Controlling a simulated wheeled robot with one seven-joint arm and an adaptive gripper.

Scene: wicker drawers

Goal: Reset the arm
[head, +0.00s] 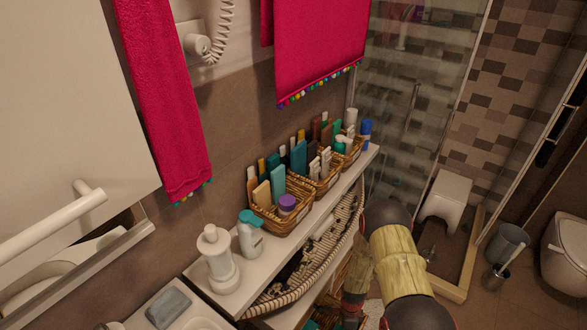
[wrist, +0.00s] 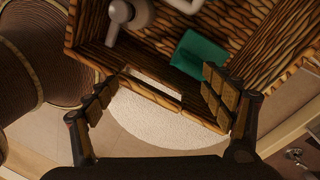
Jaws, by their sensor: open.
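My gripper (wrist: 157,92) is open in the wrist view, with its two padded fingers spread apart and nothing between them that they hold. A wicker drawer (wrist: 270,62) lies just beyond the fingertips, with a slot-shaped handle opening in its front. The drawer holds a white bottle-like item (wrist: 127,18) and a teal item (wrist: 198,52). The fingertips overlap the drawer's front in the picture; I cannot tell whether they touch it. In the head view my arm reaches down at the lower right beside the shelf, and my fingertips are hidden.
A white shelf (head: 318,223) carries several wicker baskets of toiletries (head: 277,216), a white dispenser (head: 217,260) and a bottle (head: 250,236). Red towels (head: 318,45) hang above. A glass shower, a white stool (head: 446,195) and a grey bin (head: 508,242) stand at right.

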